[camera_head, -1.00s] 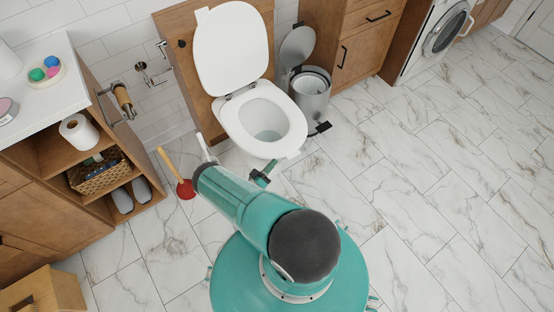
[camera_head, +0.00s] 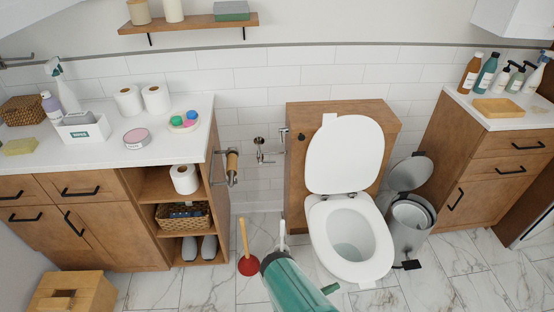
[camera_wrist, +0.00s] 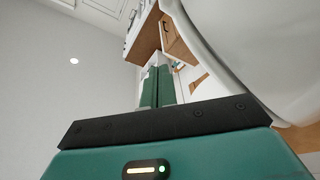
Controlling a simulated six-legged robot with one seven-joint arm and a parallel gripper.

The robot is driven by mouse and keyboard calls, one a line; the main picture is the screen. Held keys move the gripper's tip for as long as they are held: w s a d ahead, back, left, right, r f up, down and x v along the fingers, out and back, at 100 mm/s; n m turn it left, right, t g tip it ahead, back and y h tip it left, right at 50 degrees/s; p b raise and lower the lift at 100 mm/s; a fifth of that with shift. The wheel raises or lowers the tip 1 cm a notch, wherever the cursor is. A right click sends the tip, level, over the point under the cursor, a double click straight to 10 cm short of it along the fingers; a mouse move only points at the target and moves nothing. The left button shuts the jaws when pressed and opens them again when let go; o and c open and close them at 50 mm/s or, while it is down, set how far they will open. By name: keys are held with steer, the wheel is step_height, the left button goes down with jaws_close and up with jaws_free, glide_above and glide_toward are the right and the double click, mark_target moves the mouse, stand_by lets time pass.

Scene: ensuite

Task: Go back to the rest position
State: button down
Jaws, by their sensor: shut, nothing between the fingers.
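My gripper (camera_wrist: 157,88) shows in the wrist view as two green fingers side by side, shut and empty. In the head view my teal arm enters from the bottom edge, in front of the toilet (camera_head: 352,238) and right of the plunger; I cannot make out the fingertips there. In the wrist view a large white curved surface, probably the toilet, fills the upper right, close to the gripper.
A red plunger (camera_head: 248,264) stands on the marble floor left of my arm. An open-lidded bin (camera_head: 408,228) stands right of the toilet. A cabinet (camera_head: 95,230) lines the left, with a wooden stool (camera_head: 72,291) before it. Another cabinet (camera_head: 490,185) is at right.

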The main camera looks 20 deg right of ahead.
steer(key=w+a+r+m+g+y, duration=0.1)
steer(key=w+r+g+y, duration=0.15)
steer(key=w+r, duration=0.5)
steer(key=w+a+r+m+g+y, duration=0.15)
steer(key=w+r+g, duration=0.25)
steer(key=r, duration=0.7)
steer(key=w+a+r+n+y, duration=0.1)
steer(key=a+r+y, duration=0.15)
steer(key=r, duration=0.65)
steer(key=w+a+r+n+y, duration=0.1)
steer(key=r+y, duration=0.3)
steer(key=r, duration=0.6)
steer(key=s+a+r+n+t+y, duration=0.2)
steer(key=s+a+r+y, duration=0.15)
steer(key=r, duration=0.55)
steer(key=s+a+r+n+t+y, duration=0.1)
steer(key=s+a+r+t+y, duration=0.2)
steer(key=r, duration=0.6)
steer(key=s+a+r+n+t+y, duration=0.3)
steer(key=s+a+r+n+t, duration=0.3)
steer(key=s, duration=0.8)
steer(key=a+r+t, duration=0.1)
steer(key=a+r, duration=0.2)
steer(key=r, duration=0.1)
steer(key=shift+s+a+y, duration=0.15)
steer(key=shift+a+y, duration=0.05)
steer(key=shift+y, duration=0.1)
steer(key=shift+r, duration=0.1)
